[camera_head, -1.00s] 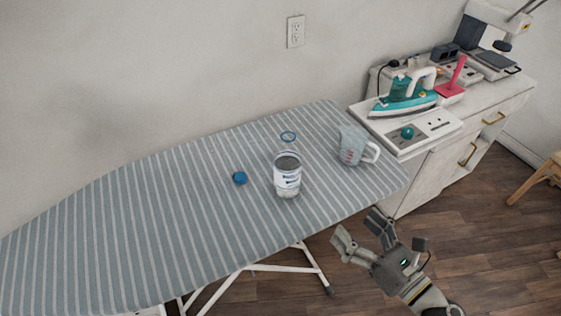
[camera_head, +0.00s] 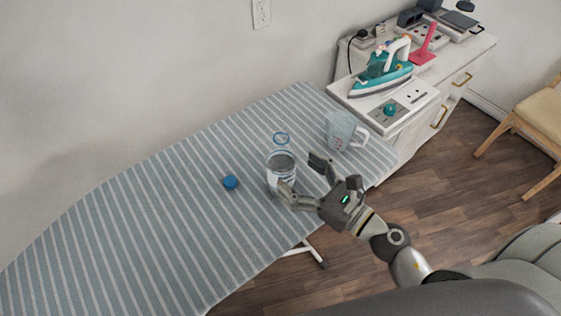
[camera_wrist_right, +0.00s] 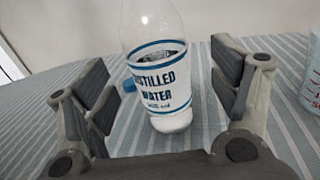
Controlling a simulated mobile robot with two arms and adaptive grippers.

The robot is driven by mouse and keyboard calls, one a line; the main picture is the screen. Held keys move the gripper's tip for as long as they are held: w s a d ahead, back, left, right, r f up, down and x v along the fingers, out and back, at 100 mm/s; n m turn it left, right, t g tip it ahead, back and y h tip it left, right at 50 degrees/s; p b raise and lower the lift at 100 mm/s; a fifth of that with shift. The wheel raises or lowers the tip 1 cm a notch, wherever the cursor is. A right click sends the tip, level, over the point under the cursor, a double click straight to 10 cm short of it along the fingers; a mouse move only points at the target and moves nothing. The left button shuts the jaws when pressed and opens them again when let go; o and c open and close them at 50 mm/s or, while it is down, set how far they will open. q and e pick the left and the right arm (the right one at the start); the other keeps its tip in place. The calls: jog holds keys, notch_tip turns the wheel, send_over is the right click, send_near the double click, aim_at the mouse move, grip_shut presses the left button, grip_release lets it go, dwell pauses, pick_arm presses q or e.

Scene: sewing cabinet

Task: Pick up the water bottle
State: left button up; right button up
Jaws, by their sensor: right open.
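The water bottle (camera_head: 282,169) stands upright on the striped ironing board. It is clear, with a blue ring at its neck and a white label. In the right wrist view the label of the bottle (camera_wrist_right: 163,82) reads "DISTILLED WATER". My right gripper (camera_head: 301,176) is open and empty at the right side of the bottle. In the wrist view the bottle shows between its two spread fingers; whether either finger touches it I cannot tell. One finger overlaps the bottle's lower part in the head view. My left gripper is not in view.
The ironing board (camera_head: 150,215) is mostly bare to the left. A blue cap (camera_head: 230,182) lies left of the bottle. A clear measuring cup (camera_head: 342,131) stands close on the right. A teal iron (camera_head: 382,72) rests on the cabinet behind. A wooden chair (camera_head: 538,115) stands far right.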

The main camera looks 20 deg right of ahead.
aim_at(292, 170)
jog(key=p+x, duration=0.2)
jog(key=x, duration=0.2)
jog(key=shift+w+a+r+p, duration=0.1)
jog(key=shift+w+a+p, duration=0.15)
jog(key=shift+p, duration=0.1)
jog(key=shift+w+a, duration=0.25)
jog(key=shift+w, duration=0.05)
jog(key=shift+s, duration=0.1)
jog(key=c, duration=1.4)
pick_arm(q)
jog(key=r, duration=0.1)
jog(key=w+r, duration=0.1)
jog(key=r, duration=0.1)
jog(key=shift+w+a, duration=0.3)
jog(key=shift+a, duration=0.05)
pick_arm(e)
jog(key=shift+o, duration=0.2)
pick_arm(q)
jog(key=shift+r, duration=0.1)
